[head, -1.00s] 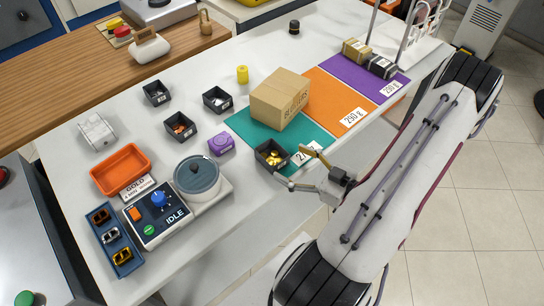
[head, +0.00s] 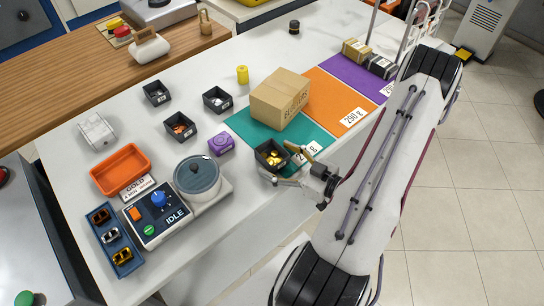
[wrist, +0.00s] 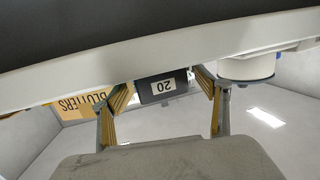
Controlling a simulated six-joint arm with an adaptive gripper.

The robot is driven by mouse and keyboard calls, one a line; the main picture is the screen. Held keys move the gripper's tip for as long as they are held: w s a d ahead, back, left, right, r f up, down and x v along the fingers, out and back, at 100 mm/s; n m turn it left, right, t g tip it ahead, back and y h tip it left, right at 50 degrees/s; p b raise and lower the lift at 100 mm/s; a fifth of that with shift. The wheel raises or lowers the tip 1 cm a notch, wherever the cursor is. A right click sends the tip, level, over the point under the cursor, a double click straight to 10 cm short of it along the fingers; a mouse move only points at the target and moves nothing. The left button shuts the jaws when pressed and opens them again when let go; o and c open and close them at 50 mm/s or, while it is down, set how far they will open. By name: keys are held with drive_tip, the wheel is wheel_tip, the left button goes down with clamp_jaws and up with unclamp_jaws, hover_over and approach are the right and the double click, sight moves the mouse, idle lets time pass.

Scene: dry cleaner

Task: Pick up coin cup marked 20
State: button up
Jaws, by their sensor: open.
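The coin cup marked 20 (wrist: 162,86) is small and black with a white label, which shows upside down in the wrist view. In the head view the black cup (head: 260,162) holds gold coins and stands at the front edge of the green mat (head: 240,124). My gripper (head: 277,162) is open at the cup's near side, one finger towards each side of it. In the wrist view my gripper's fingers (wrist: 163,88) stand left and right of the cup with the label between them. I cannot tell whether either finger touches it.
A cardboard box (head: 281,99) stands on the green mat just behind the cup. Other black cups (head: 217,99) stand farther back. Orange (head: 335,98) and purple mats lie right.

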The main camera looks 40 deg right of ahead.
drive_tip(key=shift+w, duration=0.1)
idle(0.5)
drive_tip(key=c, duration=1.5)
drive_tip(key=shift+r, duration=0.15)
wheel_tip(320, 180, up, 10)
drive_tip(key=shift+f, duration=0.2)
idle(0.3)
